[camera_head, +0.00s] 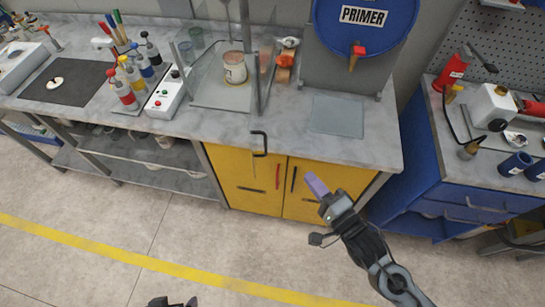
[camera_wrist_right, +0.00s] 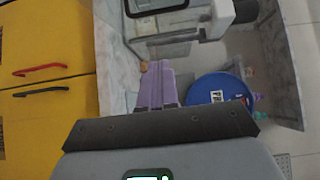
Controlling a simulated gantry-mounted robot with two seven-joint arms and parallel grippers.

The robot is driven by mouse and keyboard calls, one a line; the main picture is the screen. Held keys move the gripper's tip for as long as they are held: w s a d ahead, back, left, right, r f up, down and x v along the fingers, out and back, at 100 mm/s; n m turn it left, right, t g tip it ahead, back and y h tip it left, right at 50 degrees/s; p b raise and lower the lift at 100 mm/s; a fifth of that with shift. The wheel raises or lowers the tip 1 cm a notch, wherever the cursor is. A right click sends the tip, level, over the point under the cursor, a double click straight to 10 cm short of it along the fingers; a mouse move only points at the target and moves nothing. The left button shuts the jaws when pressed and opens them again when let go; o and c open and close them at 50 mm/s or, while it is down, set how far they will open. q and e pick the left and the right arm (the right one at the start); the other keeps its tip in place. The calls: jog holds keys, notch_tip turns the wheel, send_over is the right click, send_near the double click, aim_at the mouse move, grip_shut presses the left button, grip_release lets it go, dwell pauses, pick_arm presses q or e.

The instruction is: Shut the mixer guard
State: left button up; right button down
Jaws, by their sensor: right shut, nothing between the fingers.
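The mixer stands on the grey counter in the head view, with a pale can (camera_head: 235,68) between upright metal posts. Its clear guard (camera_head: 259,92) is hard to make out. A black handle (camera_head: 259,143) shows at the counter's front edge, in line with the post, so the guard looks swung open toward me. My right gripper (camera_head: 316,184) is shut and empty, in front of the yellow cabinet, right of and below the handle and apart from it. Its purple fingers (camera_wrist_right: 157,85) show closed together in the right wrist view. Only a sliver of my left gripper (camera_head: 175,302) shows at the bottom edge.
A blue PRIMER drum (camera_head: 365,35) stands right of the mixer. A control box with buttons (camera_head: 166,93) and several bottles (camera_head: 133,75) stand left of it. Yellow cabinet doors (camera_head: 245,185) with red and black handles are below. The floor in front is clear.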

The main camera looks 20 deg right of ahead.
jog(key=a+x, duration=0.2)
jog(key=x, duration=1)
jog(key=shift+a, duration=0.45)
jog(key=shift+s+a+r, duration=0.1)
jog(key=shift+s, duration=0.05)
